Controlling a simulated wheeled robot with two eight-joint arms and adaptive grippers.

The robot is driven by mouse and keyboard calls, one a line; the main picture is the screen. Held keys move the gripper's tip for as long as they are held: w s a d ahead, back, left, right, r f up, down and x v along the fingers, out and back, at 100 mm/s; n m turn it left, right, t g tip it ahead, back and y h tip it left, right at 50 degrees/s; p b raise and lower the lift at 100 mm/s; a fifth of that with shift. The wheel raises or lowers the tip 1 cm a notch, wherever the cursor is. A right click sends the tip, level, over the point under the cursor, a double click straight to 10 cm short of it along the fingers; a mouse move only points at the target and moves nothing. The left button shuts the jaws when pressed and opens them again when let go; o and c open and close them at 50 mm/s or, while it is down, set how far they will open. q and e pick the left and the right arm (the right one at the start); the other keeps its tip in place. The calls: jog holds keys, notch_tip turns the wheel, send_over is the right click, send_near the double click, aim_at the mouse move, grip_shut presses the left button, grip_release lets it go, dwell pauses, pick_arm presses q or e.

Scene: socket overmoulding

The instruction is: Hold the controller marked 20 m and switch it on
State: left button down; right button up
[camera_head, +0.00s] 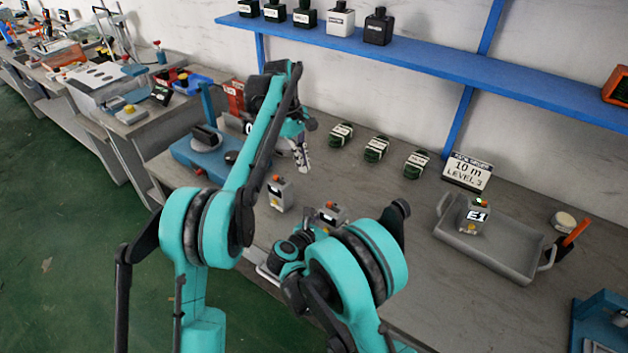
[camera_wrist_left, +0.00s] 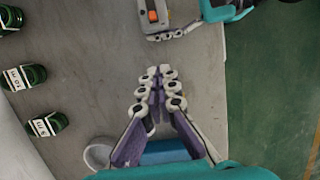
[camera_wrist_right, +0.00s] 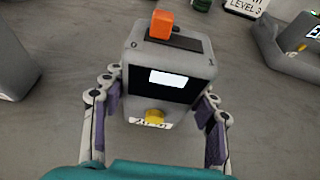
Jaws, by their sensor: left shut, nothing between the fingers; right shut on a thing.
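A grey controller (camera_wrist_right: 168,75) with an orange switch on top, a pale label on its dark face and a yellow knob stands between the fingers of my right gripper (camera_wrist_right: 158,110), which is shut on it. The label's writing is not readable. It also shows in the head view (camera_head: 332,213) and at the top of the left wrist view (camera_wrist_left: 155,17). My left gripper (camera_wrist_left: 153,78) is shut and empty, above the table and apart from the controller. In the head view it (camera_head: 303,163) hangs left of the held controller. Another controller (camera_head: 280,195) stands to the left.
A controller marked E1 (camera_head: 473,217) stands in a grey tray (camera_head: 510,252) at right. A sign (camera_head: 467,173) reads 10 m, LEVEL 3. Green coils (camera_head: 376,149) lie near the wall. A blue shelf (camera_head: 430,67) runs above. A blue device (camera_head: 195,150) sits at the left.

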aim_at(331, 203)
pick_arm(q)
jog(key=s+d+f, duration=0.1)
jog(key=f, duration=0.2)
jog(key=s+d+f, duration=0.1)
jog(key=d+f, duration=0.1)
jog(key=f, duration=0.1)
jog(key=s+d+f, duration=0.1)
jog(key=d+f, duration=0.1)
jog(key=f, duration=0.1)
jog(key=shift+s+d, duration=0.1)
jog(key=shift+d, duration=0.1)
jog(key=shift+s+d, duration=0.4)
jog(key=shift+d, duration=0.25)
jog(key=shift+s+d, duration=0.35)
jog(key=shift+d, duration=0.3)
jog(key=w+a+r, duration=0.3)
jog(key=a+r, duration=0.2)
jog(key=r, duration=0.4)
jog(key=shift+w+a+r, duration=0.2)
jog(key=shift+a+r, duration=0.15)
jog(key=shift+a, duration=0.05)
